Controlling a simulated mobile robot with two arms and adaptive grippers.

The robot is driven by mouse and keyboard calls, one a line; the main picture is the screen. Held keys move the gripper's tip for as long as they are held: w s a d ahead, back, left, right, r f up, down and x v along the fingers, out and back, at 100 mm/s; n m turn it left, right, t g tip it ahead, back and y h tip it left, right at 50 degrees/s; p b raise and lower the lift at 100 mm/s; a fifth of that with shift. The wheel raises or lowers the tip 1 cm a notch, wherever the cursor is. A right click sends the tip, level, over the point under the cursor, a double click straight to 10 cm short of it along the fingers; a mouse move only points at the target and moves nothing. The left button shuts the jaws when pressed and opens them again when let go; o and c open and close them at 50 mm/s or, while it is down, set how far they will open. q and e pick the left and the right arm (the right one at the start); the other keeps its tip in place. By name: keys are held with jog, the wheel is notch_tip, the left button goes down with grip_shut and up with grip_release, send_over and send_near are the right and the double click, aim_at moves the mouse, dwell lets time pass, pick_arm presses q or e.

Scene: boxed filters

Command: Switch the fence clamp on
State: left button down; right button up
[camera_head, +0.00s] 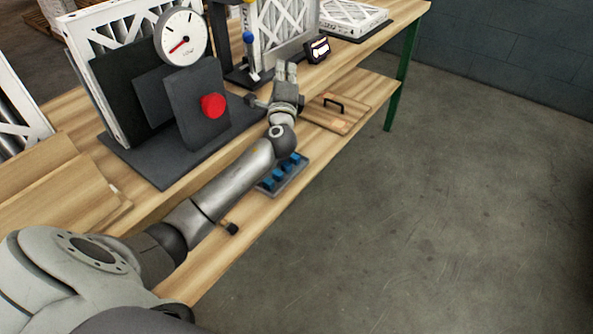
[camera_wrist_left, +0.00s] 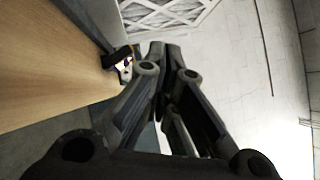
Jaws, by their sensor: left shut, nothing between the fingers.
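My left gripper (camera_head: 286,72) is shut and empty at the front edge of the upper bench, its fingers pointing away from me. In the left wrist view its fingers (camera_wrist_left: 160,55) are together. A small black box with a lit face (camera_head: 317,49) stands on the bench, right of and beyond the gripper. It also shows left of the fingers in the wrist view (camera_wrist_left: 122,63), apart from them. A blue-knobbed post (camera_head: 249,38) stands left of the gripper by a dark fixture. No label shows which part is the fence clamp switch; its state cannot be told.
A dark stand with a round gauge (camera_head: 181,36) and red button (camera_head: 213,105) stands left of my arm. White-framed filters (camera_head: 285,25) stand behind. The lower shelf holds a blue-pegged tray (camera_head: 283,176) and a handled wooden board (camera_head: 332,113). Floor at right is clear.

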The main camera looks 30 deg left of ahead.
pick_arm(q)
jog(key=s+d+f, duration=0.5)
jog(key=s+d, duration=0.4)
notch_tip(320, 180, down, 16)
jog(key=g+h+p, duration=0.3)
jog(key=shift+r+g, duration=0.25)
jog(key=shift+g, duration=0.05)
pick_arm(e)
jog(key=shift+r, duration=1.15)
pick_arm(q)
jog(key=shift+f, duration=0.1)
